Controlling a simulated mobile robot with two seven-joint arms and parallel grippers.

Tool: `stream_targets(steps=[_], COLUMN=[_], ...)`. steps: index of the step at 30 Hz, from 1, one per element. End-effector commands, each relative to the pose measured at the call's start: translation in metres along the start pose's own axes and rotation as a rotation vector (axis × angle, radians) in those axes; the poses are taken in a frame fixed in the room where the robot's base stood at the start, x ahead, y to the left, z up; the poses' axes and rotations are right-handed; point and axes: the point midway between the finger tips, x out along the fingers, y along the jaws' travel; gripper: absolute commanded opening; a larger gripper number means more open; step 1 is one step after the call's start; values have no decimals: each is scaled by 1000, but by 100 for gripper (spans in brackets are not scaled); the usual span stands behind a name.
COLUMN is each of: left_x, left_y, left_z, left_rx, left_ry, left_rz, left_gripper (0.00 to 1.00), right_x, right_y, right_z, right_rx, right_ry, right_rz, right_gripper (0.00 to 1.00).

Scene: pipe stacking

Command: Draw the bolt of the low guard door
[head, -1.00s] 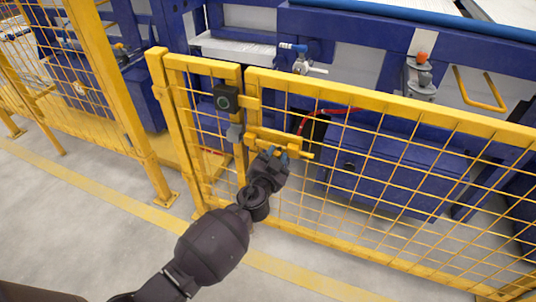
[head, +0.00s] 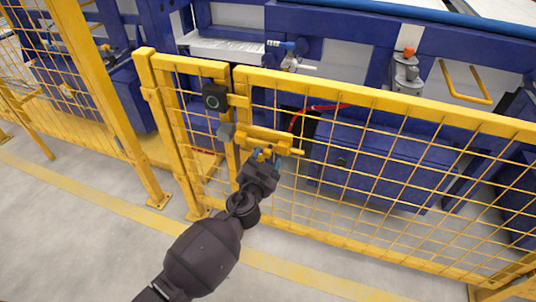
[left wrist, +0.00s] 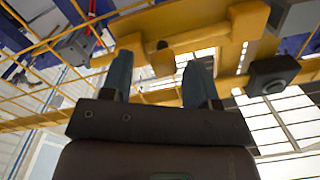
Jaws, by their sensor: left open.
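The low guard door (head: 385,165) is a yellow frame with wire mesh, standing upright and in line with the fence. Its yellow bolt (head: 298,152) lies level on a yellow mounting plate near the door's left edge. My left gripper (head: 263,155) is open at the bolt, on the near side of the door. In the left wrist view, the two blue-grey fingertips of the left gripper (left wrist: 159,72) stand either side of a yellow knob (left wrist: 162,63) of the bolt. I cannot tell whether they touch it. My right gripper is not in view.
A dark box with a green ring (head: 213,97) sits on the post left of the door. A grey block (head: 226,132) is below it. Blue machinery (head: 385,165) stands behind the mesh, with a red hose (head: 318,108). The grey floor (head: 90,235) in front is clear.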

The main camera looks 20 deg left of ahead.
Motion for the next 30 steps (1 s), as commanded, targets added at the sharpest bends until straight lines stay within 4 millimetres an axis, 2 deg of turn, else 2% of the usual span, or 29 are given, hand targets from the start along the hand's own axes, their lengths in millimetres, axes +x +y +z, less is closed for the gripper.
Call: stream_targets(steps=[9, 15, 21, 30], left_x=[-55, -77, -86, -86], left_y=[1, 1, 1, 1], left_z=[0, 0, -1, -1], left_rx=[-3, -2, -1, -1], left_ry=[0, 0, 1, 2], left_rz=[1, 1, 1, 1], left_gripper=[55, 55, 55, 55], right_x=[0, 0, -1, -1], right_y=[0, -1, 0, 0], right_z=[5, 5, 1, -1], right_rx=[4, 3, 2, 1], right_ry=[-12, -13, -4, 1], right_rz=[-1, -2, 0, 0], right_gripper=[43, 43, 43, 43])
